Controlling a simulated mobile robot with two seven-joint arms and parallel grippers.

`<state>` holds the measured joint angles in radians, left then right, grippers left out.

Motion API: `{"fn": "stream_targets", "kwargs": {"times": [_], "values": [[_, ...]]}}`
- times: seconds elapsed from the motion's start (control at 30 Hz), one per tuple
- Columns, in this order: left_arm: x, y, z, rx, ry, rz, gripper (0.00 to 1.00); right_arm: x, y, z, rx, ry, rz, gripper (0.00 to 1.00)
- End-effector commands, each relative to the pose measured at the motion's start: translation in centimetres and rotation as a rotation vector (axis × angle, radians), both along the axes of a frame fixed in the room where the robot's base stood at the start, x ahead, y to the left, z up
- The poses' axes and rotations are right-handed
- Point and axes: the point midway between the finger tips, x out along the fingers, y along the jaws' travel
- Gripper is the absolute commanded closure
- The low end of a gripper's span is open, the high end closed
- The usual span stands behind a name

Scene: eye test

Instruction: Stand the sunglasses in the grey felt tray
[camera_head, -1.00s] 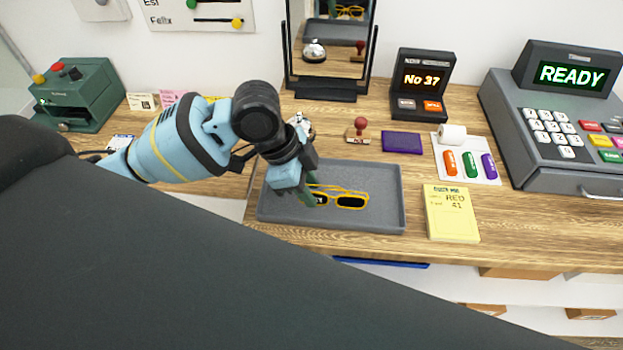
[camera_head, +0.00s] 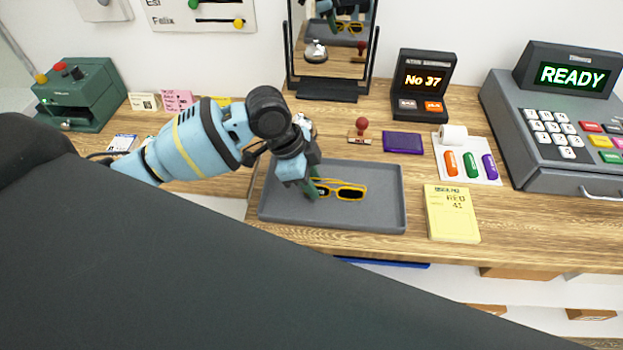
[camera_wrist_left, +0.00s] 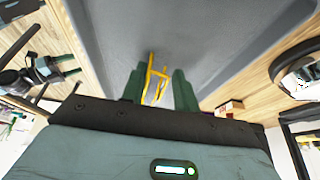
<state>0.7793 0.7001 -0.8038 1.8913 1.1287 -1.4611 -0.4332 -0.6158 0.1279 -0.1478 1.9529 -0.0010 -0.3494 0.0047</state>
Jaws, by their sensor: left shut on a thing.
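The sunglasses (camera_head: 350,193) have a yellow frame and dark lenses. In the head view they are over the floor of the grey felt tray (camera_head: 378,216), lenses facing the front. My left gripper (camera_head: 313,188) comes in from the left and is shut on the sunglasses at their left side, hiding part of them. In the left wrist view the yellow frame (camera_wrist_left: 152,74) runs between my green fingers (camera_wrist_left: 158,88), with the tray's grey surface (camera_wrist_left: 160,25) beyond. I cannot tell whether the sunglasses touch the tray. My right gripper is not in view.
Behind the tray stand a mirror (camera_head: 333,52), a stamp (camera_head: 361,126), a purple pad (camera_head: 402,142) and a number display (camera_head: 421,80). To the right are a yellow notepad (camera_head: 452,213) and a cash register (camera_head: 555,140).

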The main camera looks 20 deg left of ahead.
Motion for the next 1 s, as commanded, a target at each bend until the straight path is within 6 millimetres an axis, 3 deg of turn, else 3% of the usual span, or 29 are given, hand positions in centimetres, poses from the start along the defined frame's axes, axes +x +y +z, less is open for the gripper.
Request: {"fn": "stream_targets", "kwargs": {"times": [0.03, 0.07, 0.23, 0.63, 0.77, 1.0], "values": [[0.0, 0.0, 0.0, 0.0, 0.001, 0.0, 0.91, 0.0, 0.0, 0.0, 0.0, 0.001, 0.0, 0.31], [0.0, 0.0, 0.0, 0.0, 0.001, 0.0, 0.69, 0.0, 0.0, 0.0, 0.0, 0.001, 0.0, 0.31], [0.0, 0.0, 0.0, 0.0, 0.001, 0.0, 0.48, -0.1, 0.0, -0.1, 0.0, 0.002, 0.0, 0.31], [-0.1, 0.3, 0.8, 0.0, 0.0, -0.001, 0.48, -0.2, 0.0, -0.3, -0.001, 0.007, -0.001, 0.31], [-0.3, 1.1, 2.5, 0.001, -0.001, -0.001, 0.48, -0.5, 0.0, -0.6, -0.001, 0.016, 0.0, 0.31], [-0.8, 2.9, 7.1, 0.002, -0.004, 0.0, 0.48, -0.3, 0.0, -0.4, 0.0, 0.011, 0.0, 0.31]]}}
